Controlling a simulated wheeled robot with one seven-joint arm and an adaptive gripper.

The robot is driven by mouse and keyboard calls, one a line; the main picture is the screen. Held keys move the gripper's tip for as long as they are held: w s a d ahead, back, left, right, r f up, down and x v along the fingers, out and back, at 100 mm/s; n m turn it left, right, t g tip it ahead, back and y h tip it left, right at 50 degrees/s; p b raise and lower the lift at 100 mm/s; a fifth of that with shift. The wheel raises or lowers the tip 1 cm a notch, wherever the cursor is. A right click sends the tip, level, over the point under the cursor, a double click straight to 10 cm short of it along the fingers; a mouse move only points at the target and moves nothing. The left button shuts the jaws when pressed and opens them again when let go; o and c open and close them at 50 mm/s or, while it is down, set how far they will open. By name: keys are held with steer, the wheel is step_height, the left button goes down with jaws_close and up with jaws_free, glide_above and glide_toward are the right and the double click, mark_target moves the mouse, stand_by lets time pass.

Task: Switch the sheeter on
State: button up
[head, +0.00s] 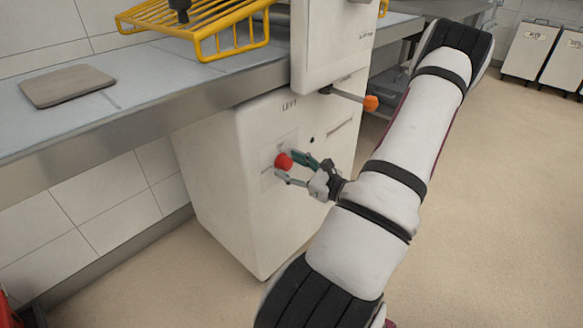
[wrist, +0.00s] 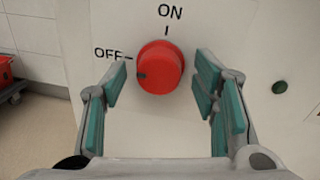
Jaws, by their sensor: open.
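The sheeter (head: 235,185) is a white cabinet with "LEFT" printed on its front. A red rotary knob (wrist: 160,68) sits on its panel, with "ON" printed above it and "OFF" to its upper left. The knob's dark mark is on its left side, nearer the OFF tick than the ON tick. The knob also shows in the head view (head: 283,161). My gripper (head: 287,167) is open at the knob. In the wrist view, its teal-padded fingers (wrist: 162,95) stand left and right of the knob, with gaps on both sides.
An orange-tipped lever (head: 370,103) sticks out above my gripper. A yellow wire guard (head: 235,38) and a grey-brown board (head: 67,86) are on the conveyor bed at left. White bins (head: 528,50) stand far right; the floor between is clear.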

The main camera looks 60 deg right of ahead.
steer(key=shift+c, duration=0.3)
steer(key=c, duration=1.1)
steer(key=shift+m+p, duration=0.3)
steer(key=shift+p, duration=0.05)
steer(key=m+p, duration=0.3)
steer(key=p, duration=0.1)
steer(key=shift+r, duration=0.1)
steer(key=m+p, duration=0.3)
steer(key=m, duration=0.2)
steer(key=shift+a+t+p, duration=0.1)
steer(key=shift+t+p, duration=0.2)
steer(key=shift+p, duration=0.1)
steer(key=m+h+p, duration=0.1)
steer(key=m+p, duration=0.1)
steer(key=m, duration=0.3)
steer(key=shift+p, duration=0.4)
steer(key=shift+a+f+m+h+p, duration=0.15)
steer(key=shift+m+p, duration=0.45)
steer(key=shift+m, duration=0.75)
steer(key=shift+d+f+m+h+p, duration=0.1)
steer(key=shift+m+h+p, duration=0.3)
steer(key=shift+m, duration=0.95)
